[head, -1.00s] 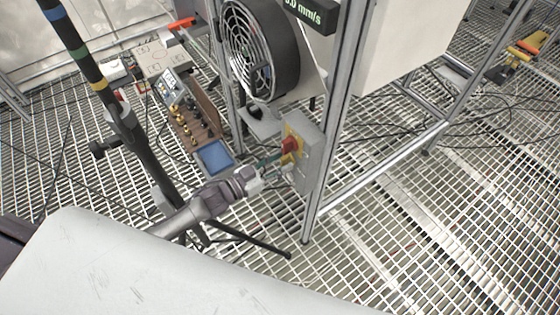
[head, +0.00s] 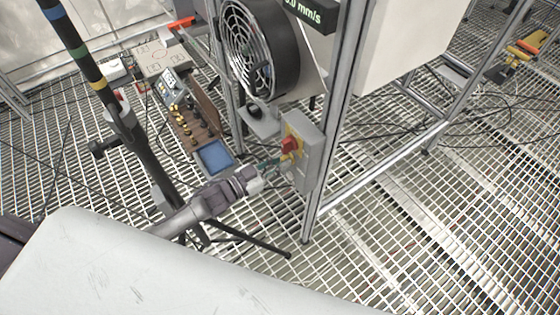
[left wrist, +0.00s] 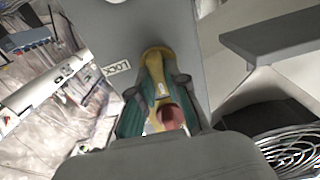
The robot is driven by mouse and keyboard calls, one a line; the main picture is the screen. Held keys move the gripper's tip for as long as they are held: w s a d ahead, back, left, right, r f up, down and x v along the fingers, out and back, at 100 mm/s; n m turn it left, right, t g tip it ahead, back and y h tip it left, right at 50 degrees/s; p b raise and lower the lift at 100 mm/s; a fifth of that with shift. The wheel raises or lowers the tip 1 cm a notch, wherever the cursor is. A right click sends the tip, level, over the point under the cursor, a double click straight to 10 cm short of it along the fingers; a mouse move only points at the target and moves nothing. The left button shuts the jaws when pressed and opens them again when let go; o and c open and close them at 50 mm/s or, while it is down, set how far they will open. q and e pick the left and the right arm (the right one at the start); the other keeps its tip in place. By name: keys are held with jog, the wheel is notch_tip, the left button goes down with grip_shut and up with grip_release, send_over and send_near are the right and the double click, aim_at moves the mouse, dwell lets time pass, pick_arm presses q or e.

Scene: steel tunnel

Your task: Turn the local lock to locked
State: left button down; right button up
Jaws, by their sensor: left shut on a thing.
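A grey switch box (head: 312,160) is fixed to the metal frame post. It carries the local lock, with a red knob (head: 289,145) and a yellow part (head: 292,132). My left gripper (head: 280,166) reaches it from the left, just below the red knob in the head view. In the left wrist view, my left gripper (left wrist: 160,100) has its teal fingers closed around the yellow part (left wrist: 155,62), with the blurred red knob (left wrist: 171,116) between them. A "LOCK" label (left wrist: 116,69) is beside the fingers. The exact contact is partly hidden. My right gripper is not seen.
A fan (head: 258,48) hangs above the box, beside the metal post (head: 338,110). A black tripod stand (head: 140,150) stands left of my left arm. A tray of brass fittings (head: 195,125) and a blue pad (head: 214,157) lie behind on the grating floor.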

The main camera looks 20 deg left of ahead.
pick_arm(q)
jog(key=shift+s+d+f+m+b, duration=0.1)
jog(key=shift+m+b, duration=0.7)
jog(key=shift+m, duration=2.05)
jog(key=shift+f+m+b, duration=0.1)
jog(key=shift+m+b, duration=0.75)
jog(key=shift+m, duration=2.05)
jog(key=shift+s+d+f+m+b, duration=0.1)
jog(key=shift+m+b, duration=0.7)
jog(key=shift+m, duration=2.05)
jog(key=c, duration=1.2)
grip_release()
jog(key=shift+a, duration=0.1)
jog(key=shift+o, duration=0.2)
